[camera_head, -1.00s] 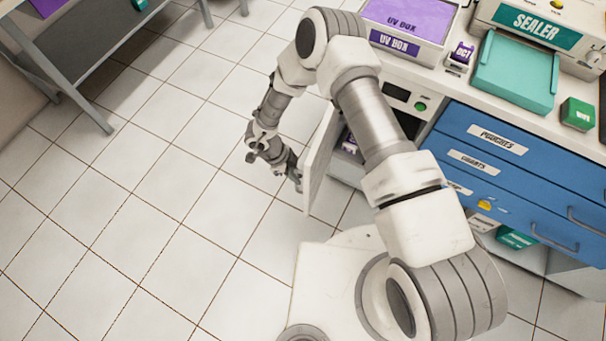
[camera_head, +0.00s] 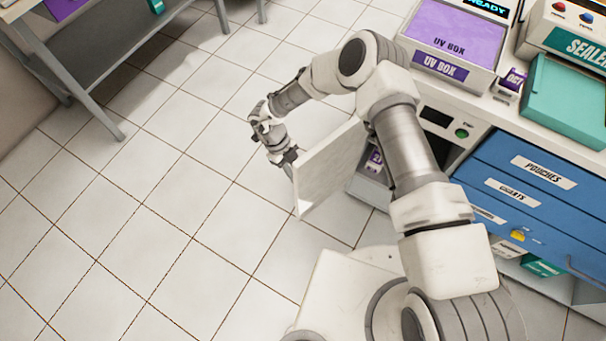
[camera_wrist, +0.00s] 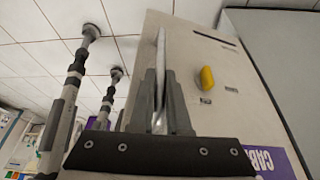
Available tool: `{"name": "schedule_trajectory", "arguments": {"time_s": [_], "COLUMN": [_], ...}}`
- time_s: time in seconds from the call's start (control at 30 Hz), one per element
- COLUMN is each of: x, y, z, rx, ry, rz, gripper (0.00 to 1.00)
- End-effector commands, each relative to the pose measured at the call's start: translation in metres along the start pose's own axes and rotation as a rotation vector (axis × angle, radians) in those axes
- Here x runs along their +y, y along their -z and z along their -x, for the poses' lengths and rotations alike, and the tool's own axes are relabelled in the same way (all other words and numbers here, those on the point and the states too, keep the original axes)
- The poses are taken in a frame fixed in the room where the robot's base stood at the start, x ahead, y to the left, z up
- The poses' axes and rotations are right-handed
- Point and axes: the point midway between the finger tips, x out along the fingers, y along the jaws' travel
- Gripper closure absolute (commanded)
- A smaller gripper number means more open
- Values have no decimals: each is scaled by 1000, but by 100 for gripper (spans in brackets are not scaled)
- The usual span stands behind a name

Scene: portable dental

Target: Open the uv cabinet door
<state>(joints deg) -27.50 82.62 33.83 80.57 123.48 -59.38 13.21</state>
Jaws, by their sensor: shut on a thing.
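The UV cabinet door (camera_head: 330,168) is a pale panel standing well out from the cabinet front (camera_head: 450,135) in the head view. In the wrist view the door (camera_wrist: 218,60) fills the right side, with a yellow part (camera_wrist: 207,77) and a purple label (camera_wrist: 270,162). My gripper (camera_head: 286,160) is at the door's outer side in the head view. In the wrist view my gripper (camera_wrist: 160,100) is shut on the pale upright door handle (camera_wrist: 161,50). Purple-labelled items (camera_head: 375,160) show inside the cabinet; my arm hides much of the opening.
A purple-topped UV box (camera_head: 455,40) and a teal tray (camera_head: 565,100) stand on the counter. Blue drawers (camera_head: 520,185) are right of the cabinet. A grey metal table (camera_head: 150,50) stands at the upper left. The tiled floor (camera_head: 150,220) left of the door is clear.

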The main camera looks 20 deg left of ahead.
Motion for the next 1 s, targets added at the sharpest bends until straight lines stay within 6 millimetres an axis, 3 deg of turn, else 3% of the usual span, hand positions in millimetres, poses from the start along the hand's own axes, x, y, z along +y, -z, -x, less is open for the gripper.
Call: {"name": "schedule_trajectory", "arguments": {"time_s": [0.7, 0.73, 0.87, 1.0], "x": [6, 6, 6, 5], "y": [-8, -8, -8, -8], "z": [3, 3, 3, 3], "rx": [-2, -2, -1, -1], "ry": [-8, -8, -7, -7], "rz": [-18, -18, -18, -18], "gripper": [100, 80, 56, 55]}}
